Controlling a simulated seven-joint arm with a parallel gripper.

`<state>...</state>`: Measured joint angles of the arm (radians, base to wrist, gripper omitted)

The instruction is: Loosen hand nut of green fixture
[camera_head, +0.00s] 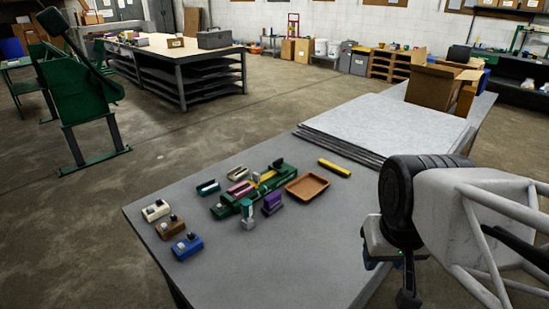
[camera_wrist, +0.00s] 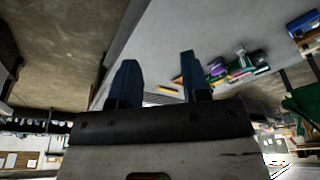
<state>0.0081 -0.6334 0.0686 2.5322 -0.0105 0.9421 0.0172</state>
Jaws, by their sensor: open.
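The green fixture (camera_head: 227,209) lies on the grey table, long and low, with yellow and pinkish parts beside or in it. A dark knob (camera_head: 277,163) stands at its far end and a grey upright part (camera_head: 248,216) at its near end. Which of these is the hand nut I cannot tell. My gripper is at the right in the head view, well apart from the fixture. In the wrist view my gripper (camera_wrist: 156,75) shows two blue fingers spread apart with nothing between them. The fixture also shows small in the wrist view (camera_wrist: 216,69).
White (camera_head: 155,211), brown (camera_head: 170,227) and blue (camera_head: 187,247) blocks with knobs stand left of the fixture. A purple block (camera_head: 271,204), brown tray (camera_head: 324,184) and yellow bar (camera_head: 334,168) lie right. Stacked grey sheets (camera_head: 385,125) lie behind. The table's front is clear.

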